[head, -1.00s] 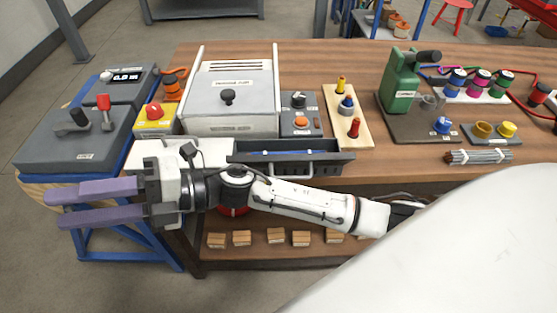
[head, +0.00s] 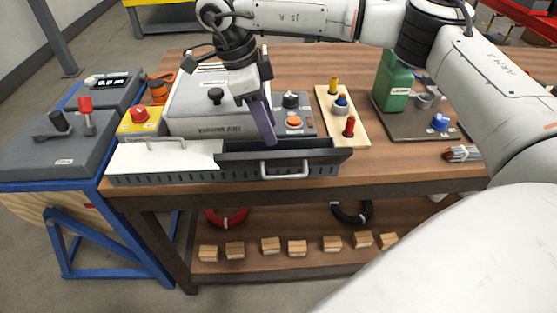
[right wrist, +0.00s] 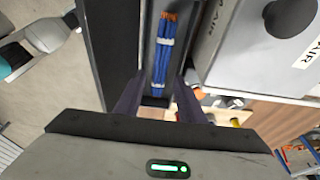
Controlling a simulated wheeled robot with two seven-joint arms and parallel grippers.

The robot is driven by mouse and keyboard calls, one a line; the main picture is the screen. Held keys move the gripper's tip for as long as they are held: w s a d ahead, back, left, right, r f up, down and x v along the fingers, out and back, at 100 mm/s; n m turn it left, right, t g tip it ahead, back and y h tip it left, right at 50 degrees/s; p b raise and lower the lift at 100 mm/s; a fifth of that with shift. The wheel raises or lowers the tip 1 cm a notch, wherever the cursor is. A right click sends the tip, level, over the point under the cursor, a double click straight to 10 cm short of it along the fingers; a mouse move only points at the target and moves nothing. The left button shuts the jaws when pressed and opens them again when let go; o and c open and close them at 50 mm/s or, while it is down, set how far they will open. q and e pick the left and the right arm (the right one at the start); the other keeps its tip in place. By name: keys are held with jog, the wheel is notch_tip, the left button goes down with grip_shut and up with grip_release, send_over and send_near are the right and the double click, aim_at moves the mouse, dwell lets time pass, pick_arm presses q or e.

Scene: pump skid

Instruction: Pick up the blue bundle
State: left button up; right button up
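The blue bundle (right wrist: 161,62) shows in the right wrist view as several blue rods with orange ends and pale bands. It lies lengthwise in a dark open drawer (right wrist: 112,45). In the head view the drawer's front (head: 325,163) shows, but I cannot make out the bundle inside. My right gripper (head: 268,138) points down over the drawer with purple fingers. In the right wrist view the right gripper (right wrist: 160,100) is open, its fingers apart on either side of the bundle's line, with nothing visibly held. My left gripper is not in view.
Behind the drawer stand a grey-white box with a black knob (head: 215,96) and a grey control box (head: 293,124). A wooden board with coloured pegs (head: 341,112), a green unit (head: 391,85) and a grey bundle (head: 462,153) are to the right. A yellow button box (head: 139,120) stands left.

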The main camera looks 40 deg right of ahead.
jog(key=x, duration=0.8)
jog(key=shift+d+f+p, duration=0.1)
jog(key=shift+f+p, duration=0.1)
jog(key=shift+p, duration=0.15)
jog(key=c, duration=0.7)
jog(key=shift+w+r, duration=0.1)
jog(key=shift+r, duration=0.05)
